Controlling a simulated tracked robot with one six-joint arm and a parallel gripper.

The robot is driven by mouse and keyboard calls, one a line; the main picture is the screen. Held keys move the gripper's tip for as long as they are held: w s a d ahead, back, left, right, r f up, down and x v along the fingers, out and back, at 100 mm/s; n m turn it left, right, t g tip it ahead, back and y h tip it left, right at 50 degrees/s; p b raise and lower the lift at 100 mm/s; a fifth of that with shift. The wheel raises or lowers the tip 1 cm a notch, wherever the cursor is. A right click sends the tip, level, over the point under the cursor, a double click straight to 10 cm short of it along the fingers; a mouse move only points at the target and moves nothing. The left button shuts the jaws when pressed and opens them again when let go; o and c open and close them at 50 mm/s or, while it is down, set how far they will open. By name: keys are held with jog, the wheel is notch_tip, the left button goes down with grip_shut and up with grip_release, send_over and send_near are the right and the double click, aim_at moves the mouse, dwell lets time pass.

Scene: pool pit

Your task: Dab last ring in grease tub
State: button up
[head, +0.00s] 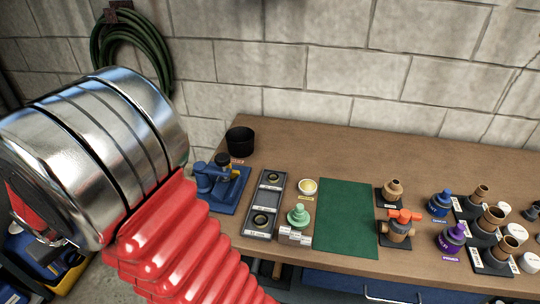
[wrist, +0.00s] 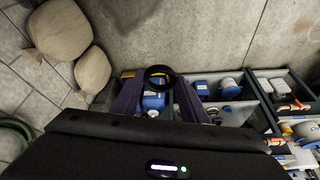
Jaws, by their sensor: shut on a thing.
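My gripper (wrist: 159,82) shows in the wrist view with its dark purple fingers shut on a black ring (wrist: 158,70) at their tips. The ring is clear of the bench and hangs over a lower area of bins. In the head view my gripper is out of sight behind or beyond my arm. The grease tub (head: 307,187), a small white bowl with yellow grease, stands on the bench between the ring tray and the green mat, apart from my gripper.
A blue vise (head: 222,190) and a black cup (head: 240,142) stand at the bench's left end. The green mat (head: 347,220) is bare. Several valves and fittings crowd the right.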

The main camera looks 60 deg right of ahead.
jog(key=s+d+r+m+g+h, duration=0.1)
jog(key=s+d+r+m, duration=0.3)
jog(key=d, duration=1)
jog(key=s+d+r+m+g+h, duration=0.1)
jog(key=s+d+m+g+h, duration=0.1)
jog(key=d+m, duration=0.8)
jog(key=s+d+r+m+g+h, duration=0.1)
jog(key=s+d+r+m, duration=0.15)
jog(key=d, duration=1.45)
jog(key=s+d+m+g, duration=0.3)
jog(key=s+d+m, duration=0.45)
jog(key=s, duration=0.65)
jog(key=s+d+m+y, duration=0.1)
jog(key=s+d+m, duration=0.1)
jog(key=s, duration=0.8)
jog(key=s+d+m+g+y, duration=0.1)
jog(key=s+m, duration=0.3)
jog(key=s, duration=0.7)
jog(key=shift+s+d+f+g, duration=0.15)
jog(key=shift+d+g, duration=0.15)
jog(key=shift+d, duration=0.15)
jog(key=shift+f, duration=0.2)
